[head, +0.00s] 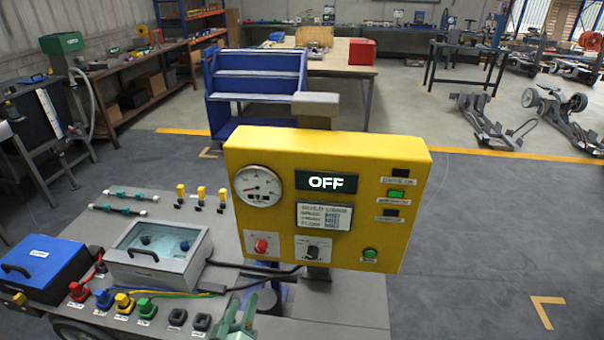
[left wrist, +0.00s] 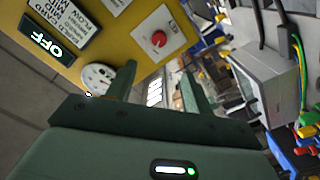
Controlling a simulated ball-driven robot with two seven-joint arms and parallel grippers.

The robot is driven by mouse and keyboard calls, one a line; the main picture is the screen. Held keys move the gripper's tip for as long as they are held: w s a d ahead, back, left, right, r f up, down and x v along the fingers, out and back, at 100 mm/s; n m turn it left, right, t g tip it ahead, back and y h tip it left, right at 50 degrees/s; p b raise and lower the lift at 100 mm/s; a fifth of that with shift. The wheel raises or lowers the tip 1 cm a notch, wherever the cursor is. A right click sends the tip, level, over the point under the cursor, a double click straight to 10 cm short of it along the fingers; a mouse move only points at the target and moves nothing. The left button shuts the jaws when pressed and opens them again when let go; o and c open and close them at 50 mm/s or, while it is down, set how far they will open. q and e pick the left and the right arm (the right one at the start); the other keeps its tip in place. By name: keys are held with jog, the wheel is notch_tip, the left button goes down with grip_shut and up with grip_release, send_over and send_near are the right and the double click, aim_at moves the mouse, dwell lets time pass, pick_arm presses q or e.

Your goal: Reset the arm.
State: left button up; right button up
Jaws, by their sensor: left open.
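My left gripper (head: 240,313) is green and shows at the bottom edge of the head view, below the yellow control panel (head: 410,200). In the left wrist view its two fingers (left wrist: 157,72) stand apart with nothing between them. The yellow panel (left wrist: 98,50) fills the upper left there, close beyond the fingers. I cannot tell the exact distance, but no contact shows. The panel's display (head: 326,182) reads OFF. A red knob (head: 262,246), a black rotary knob (head: 312,251) and a green button (head: 370,253) sit along its lower part. My right gripper is in neither view.
A grey clear-lidded box (head: 160,275), a blue box (head: 40,262) and several coloured connectors (head: 124,302) stand on the bench left of the panel. Black cables run from the box toward the panel. A blue shelf cart (head: 255,85) stands behind. Open floor (head: 490,230) lies to the right.

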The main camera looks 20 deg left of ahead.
pick_arm(q)
jog(key=s+d+f+m+g+h, duration=0.2)
jog(key=s+f+m+g, duration=0.15)
jog(key=f, duration=0.45)
jog(key=s+d+f+m+g+h+b, duration=0.1)
jog(key=s+d+f+m+g, duration=0.1)
jog(key=s+f, duration=0.35)
jog(key=s+d+f+m+g+h, duration=0.2)
jog(key=s+f+m+g, duration=0.1)
jog(key=f, duration=0.6)
jog(key=s+f+m+g+b, duration=0.1)
jog(key=s+f+m+g, duration=0.1)
jog(key=s+f, duration=0.3)
jog(key=s+a+f+m+g+b, duration=0.1)
jog(key=s+f, duration=0.4)
jog(key=s, duration=0.6)
jog(key=s+f+m+g+b, duration=0.2)
jog(key=s+f+g, duration=0.3)
jog(key=s, duration=0.4)
jog(key=shift+a+f+m+y, duration=0.2)
jog(key=shift+a+m+y, duration=0.1)
jog(key=shift+a+m, duration=0.15)
jog(key=shift+s, duration=0.1)
